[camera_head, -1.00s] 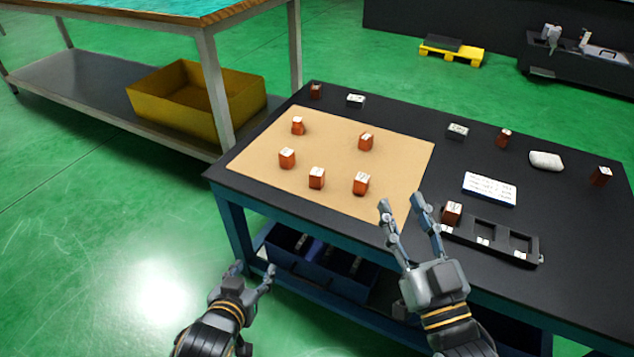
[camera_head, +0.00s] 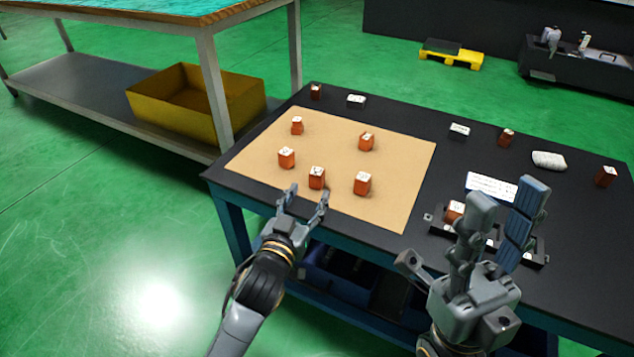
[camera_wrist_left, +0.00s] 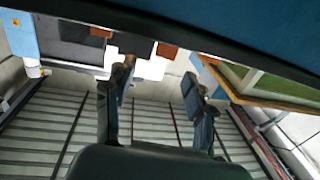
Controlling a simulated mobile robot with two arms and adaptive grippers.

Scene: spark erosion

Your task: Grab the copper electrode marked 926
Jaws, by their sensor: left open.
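Several copper electrodes with white marked tops stand on a tan mat (camera_head: 400,200); I cannot read their numbers. They include a front-middle electrode (camera_head: 317,178), a front-right one (camera_head: 362,184), a left one (camera_head: 287,158), a back-left one (camera_head: 297,126) and a back-right one (camera_head: 366,142). My left gripper (camera_head: 307,195) is open at the mat's front edge, just in front of the front-middle electrode. In the left wrist view its fingers (camera_wrist_left: 160,95) are spread and empty. My right gripper (camera_head: 508,205) is open above the black rack (camera_head: 534,261), partly hiding it.
Another electrode (camera_head: 455,211) sits in the rack. More stand on the black table (camera_head: 422,129): one at back left (camera_head: 316,91), one at back right (camera_head: 506,137), one at far right (camera_head: 605,176). A white card (camera_head: 490,186) and a pale rounded object (camera_head: 548,160) lie nearby.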

